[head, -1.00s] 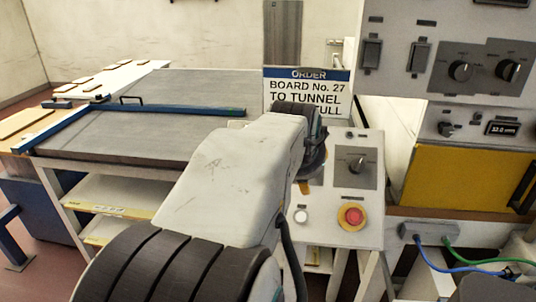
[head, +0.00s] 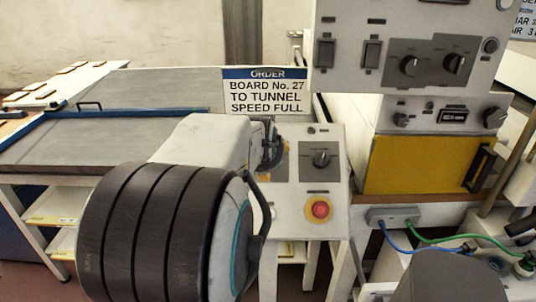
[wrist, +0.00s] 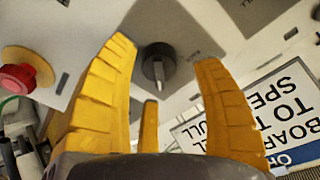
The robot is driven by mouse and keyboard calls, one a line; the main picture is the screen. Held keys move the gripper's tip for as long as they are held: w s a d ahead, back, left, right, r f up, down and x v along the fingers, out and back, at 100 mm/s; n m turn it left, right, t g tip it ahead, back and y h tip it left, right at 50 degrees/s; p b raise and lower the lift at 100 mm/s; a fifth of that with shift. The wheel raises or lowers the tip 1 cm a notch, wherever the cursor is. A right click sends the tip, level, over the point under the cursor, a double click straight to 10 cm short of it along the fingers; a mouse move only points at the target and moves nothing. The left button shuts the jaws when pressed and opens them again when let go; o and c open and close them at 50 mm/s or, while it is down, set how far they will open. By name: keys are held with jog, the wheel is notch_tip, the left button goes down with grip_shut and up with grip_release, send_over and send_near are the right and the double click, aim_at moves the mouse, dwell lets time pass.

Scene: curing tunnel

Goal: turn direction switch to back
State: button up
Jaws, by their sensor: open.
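In the wrist view a dark rotary switch (wrist: 158,66) sits on a grey plate on a pale panel. Its light pointer is toward the picture's bottom; I cannot read its labels. My gripper (wrist: 162,54) is open, its yellow fingers on either side of the switch in the picture. I see no clear contact. In the head view the small sloped panel (head: 335,185) carries a dark rotary knob (head: 321,158) above a red button (head: 320,208). I cannot tell which switch is the direction switch.
The red button also shows in the wrist view (wrist: 22,76), left of my fingers. An order sign (head: 265,92) stands behind the panel. A larger control box (head: 405,45) with more knobs is at the upper right. Blue and green hoses (head: 440,238) run at the right.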

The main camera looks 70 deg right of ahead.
jog(key=shift+x, duration=1.05)
jog(key=shift+c, duration=0.2)
jog(key=shift+r, duration=0.15)
jog(key=c, duration=1.1)
jog(key=shift+c, duration=0.2)
